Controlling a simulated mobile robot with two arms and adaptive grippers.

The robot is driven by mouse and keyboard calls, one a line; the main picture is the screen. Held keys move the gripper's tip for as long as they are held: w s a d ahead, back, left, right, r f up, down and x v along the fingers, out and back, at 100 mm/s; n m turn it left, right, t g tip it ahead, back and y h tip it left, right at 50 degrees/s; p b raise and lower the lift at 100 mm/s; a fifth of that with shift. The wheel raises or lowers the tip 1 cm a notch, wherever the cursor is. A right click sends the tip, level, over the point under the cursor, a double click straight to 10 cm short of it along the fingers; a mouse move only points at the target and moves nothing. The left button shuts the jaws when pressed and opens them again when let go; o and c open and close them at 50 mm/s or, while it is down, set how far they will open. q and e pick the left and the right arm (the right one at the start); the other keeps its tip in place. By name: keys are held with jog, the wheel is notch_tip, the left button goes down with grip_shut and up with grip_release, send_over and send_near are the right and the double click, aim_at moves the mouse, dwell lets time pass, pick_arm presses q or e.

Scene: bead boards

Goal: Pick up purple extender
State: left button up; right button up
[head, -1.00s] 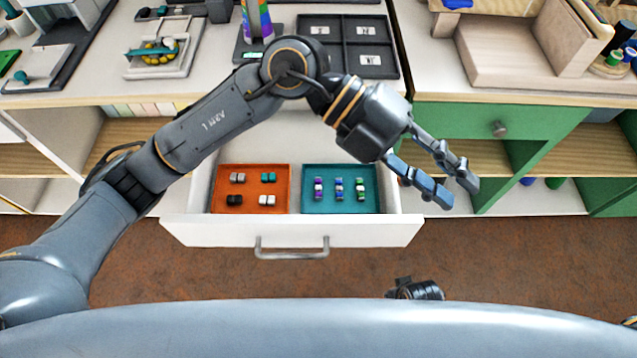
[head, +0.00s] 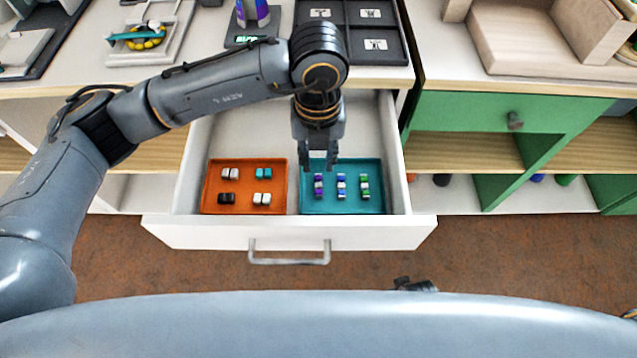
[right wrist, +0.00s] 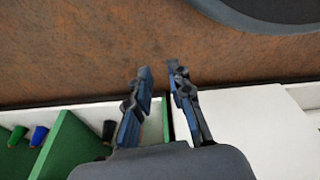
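The purple extender (head: 318,188), a small purple piece with a white middle, lies at the left of the teal tray (head: 350,208) in the open drawer. My left gripper (head: 319,163) points down over the far side of that tray, just beyond the purple piece. Its two fingers are apart with nothing between them. How high the fingertips are above the piece is hard to tell. In the right wrist view, my right gripper (right wrist: 158,70) has its fingers apart and empty, with the brown floor beyond them.
A blue-white piece (head: 341,187) and a green-white piece (head: 364,187) lie to the right in the same tray. An orange tray (head: 240,208) holds several small blocks. The drawer front with its handle (head: 289,259) is nearest me. A green cabinet (head: 470,112) stands to the right.

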aim_at(318, 181)
pick_arm(q)
jog(key=f, duration=0.5)
jog(key=shift+s+f, duration=0.2)
jog(key=shift+s, duration=0.05)
jog(key=shift+f, duration=0.25)
jog(key=c, duration=0.5)
grip_shut()
pick_arm(e)
jog(key=shift+s+r, duration=0.1)
jog(key=shift+r, duration=0.35)
